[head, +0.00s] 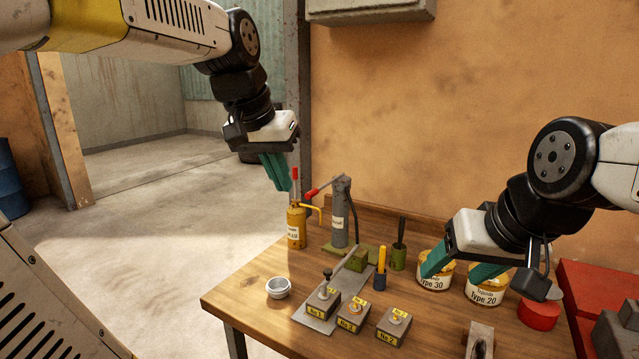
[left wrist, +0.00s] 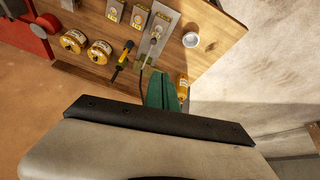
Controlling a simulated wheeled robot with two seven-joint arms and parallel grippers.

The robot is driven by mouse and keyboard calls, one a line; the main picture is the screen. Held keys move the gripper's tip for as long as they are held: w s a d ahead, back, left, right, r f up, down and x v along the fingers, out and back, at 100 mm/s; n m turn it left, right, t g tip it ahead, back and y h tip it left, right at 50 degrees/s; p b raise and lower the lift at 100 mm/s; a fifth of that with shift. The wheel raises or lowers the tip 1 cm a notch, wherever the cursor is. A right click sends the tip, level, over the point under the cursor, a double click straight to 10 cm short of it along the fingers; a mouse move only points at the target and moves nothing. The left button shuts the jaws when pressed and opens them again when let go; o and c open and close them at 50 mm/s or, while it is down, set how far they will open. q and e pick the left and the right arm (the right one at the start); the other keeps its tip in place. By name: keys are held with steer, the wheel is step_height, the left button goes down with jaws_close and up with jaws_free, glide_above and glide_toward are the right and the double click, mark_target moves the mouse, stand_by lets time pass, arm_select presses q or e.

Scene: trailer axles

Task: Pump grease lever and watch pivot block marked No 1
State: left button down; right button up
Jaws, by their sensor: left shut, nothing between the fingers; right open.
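The grey grease pump (head: 340,222) stands upright at the back of the bench, its red-tipped lever (head: 318,190) sloping out to the left. A hose leads from the pump's right side. A pivot block (head: 322,299) with a yellow label that seems to read No 1 sits on a grey plate at the bench front; it also shows in the left wrist view (left wrist: 155,37). My left gripper (head: 287,187) is shut and empty, above and left of the lever, apart from it. In the left wrist view its fingers (left wrist: 160,88) hide most of the pump. My right gripper (head: 455,273) is open by the jars.
Two more labelled blocks (head: 352,315) (head: 394,322) stand to the right. A yellow can (head: 296,228) is left of the pump. A bowl (head: 278,288), a Type 30 jar (head: 436,281), a Type 20 jar (head: 487,292) and red boxes (head: 588,290) are also there.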

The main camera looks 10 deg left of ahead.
arm_select(q)
steer(key=w+r+m+g, duration=0.1)
steer(key=w+r, duration=0.1)
steer(key=w, duration=0.8)
steer(key=w+a+r+m+g, duration=0.1)
steer(key=w+r, duration=0.2)
steer(key=w, duration=0.6)
steer(key=shift+w+a+r, duration=0.2)
steer(key=shift+w+r, duration=0.05)
steer(key=shift+w, duration=0.15)
steer(key=x, duration=0.8)
steer(key=s+x, duration=0.1)
steer(key=x, duration=0.3)
steer(key=shift+f, duration=0.4)
steer(key=shift+d+f, duration=0.2)
steer(key=shift+f, duration=0.4)
steer(key=shift+f, duration=0.1)
